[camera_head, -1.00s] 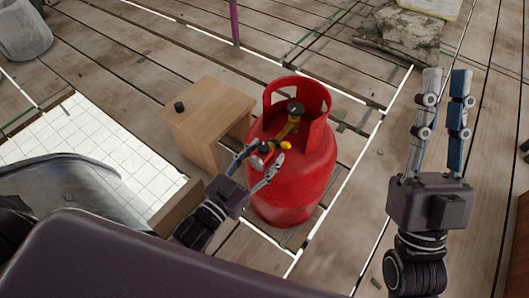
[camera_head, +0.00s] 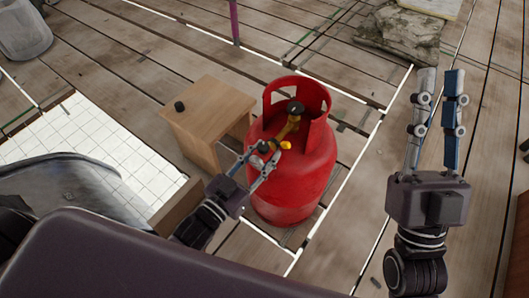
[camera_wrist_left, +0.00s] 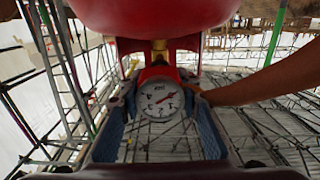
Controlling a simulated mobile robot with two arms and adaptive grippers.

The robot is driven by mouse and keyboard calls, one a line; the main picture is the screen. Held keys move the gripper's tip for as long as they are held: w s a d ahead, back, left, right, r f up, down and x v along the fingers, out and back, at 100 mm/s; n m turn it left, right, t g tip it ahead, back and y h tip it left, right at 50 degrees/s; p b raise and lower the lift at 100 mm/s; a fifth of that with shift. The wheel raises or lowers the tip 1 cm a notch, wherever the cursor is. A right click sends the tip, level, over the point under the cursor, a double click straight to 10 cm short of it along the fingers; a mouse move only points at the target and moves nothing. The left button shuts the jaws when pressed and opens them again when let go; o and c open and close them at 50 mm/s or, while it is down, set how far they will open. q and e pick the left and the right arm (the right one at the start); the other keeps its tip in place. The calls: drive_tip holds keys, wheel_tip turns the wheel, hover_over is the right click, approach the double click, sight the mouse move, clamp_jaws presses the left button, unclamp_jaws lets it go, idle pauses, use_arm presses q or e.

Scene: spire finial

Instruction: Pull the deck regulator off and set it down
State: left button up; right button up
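A red gas cylinder (camera_head: 313,178) stands upright on the planks, with a brass valve (camera_head: 291,128) and black knob (camera_head: 296,108) inside its collar. The regulator sits at the near side of the valve, largely hidden by my fingers in the head view. In the left wrist view the regulator's white round gauge (camera_wrist_left: 160,100) and red body show, in line with the valve. My left gripper (camera_head: 262,158) is closed around the regulator, a finger on each side, against its red body. My right gripper (camera_head: 440,80) is open and empty, right of the cylinder.
A wooden stool or small table (camera_head: 213,108) stands left of the cylinder, close to it, with a small black object (camera_head: 179,106) on top. A stone pile (camera_head: 400,38) lies at the back right. Plank floor between cylinder and right gripper is mostly clear.

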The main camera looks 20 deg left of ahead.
sight(256, 163)
use_arm(q)
clamp_jaws()
